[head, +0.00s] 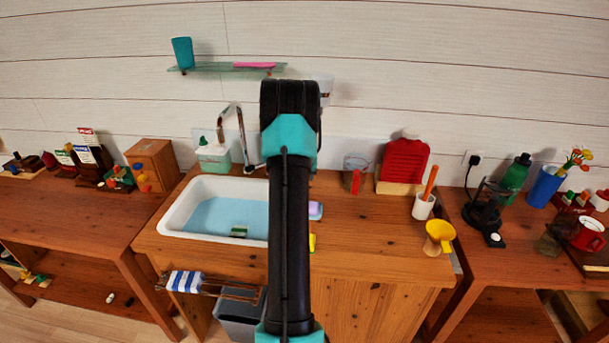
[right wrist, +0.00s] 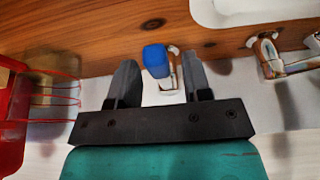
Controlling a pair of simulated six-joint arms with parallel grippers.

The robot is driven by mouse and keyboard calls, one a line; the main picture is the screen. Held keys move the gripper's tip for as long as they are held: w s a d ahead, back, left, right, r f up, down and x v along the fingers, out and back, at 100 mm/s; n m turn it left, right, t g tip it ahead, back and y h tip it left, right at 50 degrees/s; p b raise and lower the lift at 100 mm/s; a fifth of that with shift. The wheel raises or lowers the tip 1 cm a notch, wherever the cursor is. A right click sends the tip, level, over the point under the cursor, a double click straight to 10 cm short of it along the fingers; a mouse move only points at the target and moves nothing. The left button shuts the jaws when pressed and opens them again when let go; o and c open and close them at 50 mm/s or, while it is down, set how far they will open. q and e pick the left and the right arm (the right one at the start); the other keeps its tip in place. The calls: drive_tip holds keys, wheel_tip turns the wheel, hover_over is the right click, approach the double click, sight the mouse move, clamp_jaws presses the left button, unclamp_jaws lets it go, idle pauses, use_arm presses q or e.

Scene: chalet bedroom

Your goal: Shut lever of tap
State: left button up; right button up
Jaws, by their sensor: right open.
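A curved metal tap spout (head: 242,135) stands behind the white sink (head: 172,223) in the head view. In the right wrist view, a blue-capped lever (right wrist: 156,62) sits on a small pale fitting (right wrist: 172,80) near the wall. A metal tap part (right wrist: 270,58) shows to its right. My right gripper (right wrist: 158,59) is open, with one finger on each side of the blue cap in the picture. I cannot tell whether either finger touches it. In the head view, my arm hides the gripper and the blue lever. My left gripper is not in view.
A soap bottle (head: 213,156) stands left of the spout. A glass shelf (head: 215,68) hangs above. The right counter holds a white pot (head: 423,208) and yellow funnel (head: 439,232).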

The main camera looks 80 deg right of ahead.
drive_tip(key=v, duration=1.7)
drive_tip(key=shift+w+a+r, duration=0.1)
